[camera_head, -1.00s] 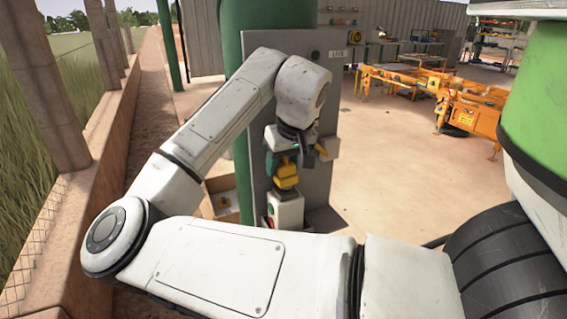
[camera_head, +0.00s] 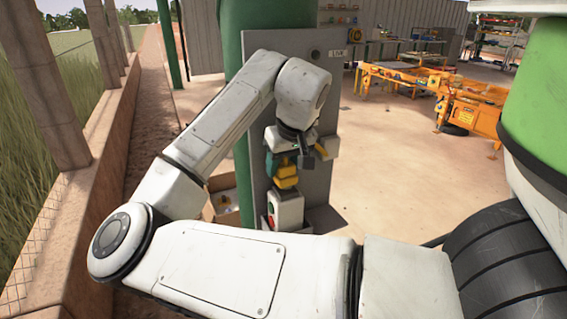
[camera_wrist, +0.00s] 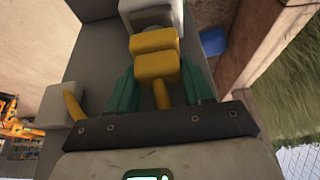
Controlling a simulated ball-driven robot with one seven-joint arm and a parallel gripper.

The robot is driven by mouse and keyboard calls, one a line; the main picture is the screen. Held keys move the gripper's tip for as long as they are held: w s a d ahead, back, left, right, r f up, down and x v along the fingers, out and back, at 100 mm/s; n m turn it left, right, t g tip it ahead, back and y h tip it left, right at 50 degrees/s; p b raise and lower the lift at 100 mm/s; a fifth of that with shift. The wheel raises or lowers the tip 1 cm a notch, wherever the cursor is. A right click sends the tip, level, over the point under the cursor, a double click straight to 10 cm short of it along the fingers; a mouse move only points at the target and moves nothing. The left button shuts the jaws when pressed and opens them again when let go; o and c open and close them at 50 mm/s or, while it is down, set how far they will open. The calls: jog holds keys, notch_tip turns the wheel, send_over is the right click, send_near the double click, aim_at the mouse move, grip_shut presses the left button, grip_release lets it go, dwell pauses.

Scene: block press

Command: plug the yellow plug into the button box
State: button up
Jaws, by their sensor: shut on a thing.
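The yellow plug (camera_head: 287,171) is between the teal fingers of my gripper (camera_head: 284,163), in front of a grey panel. My gripper is shut on it. The button box (camera_head: 288,209), pale with red and green buttons, is on the panel just below. In the wrist view, the plug (camera_wrist: 157,68) lies between the fingers, lined up with another yellow block (camera_wrist: 153,41) against the button box (camera_wrist: 150,14). The two yellow parts look touching or nearly so. I cannot tell whether the plug is fully seated.
The grey panel (camera_head: 318,100) stands before a green column (camera_head: 262,20). A grey block with a yellow piece (camera_wrist: 62,104) is on the panel beside my gripper. An open box (camera_head: 224,205) is behind left. A low wall (camera_head: 60,225) runs along the left.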

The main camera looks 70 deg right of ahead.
jog(key=shift+f, duration=0.45)
jog(key=o, duration=1)
jog(key=shift+o, duration=0.2)
jog(key=shift+r, duration=0.1)
jog(key=v, duration=1)
jog(key=shift+a+r+b, duration=0.2)
jog(key=shift+r+b, duration=0.05)
jog(key=shift+b, duration=0.15)
jog(key=shift+s, duration=0.1)
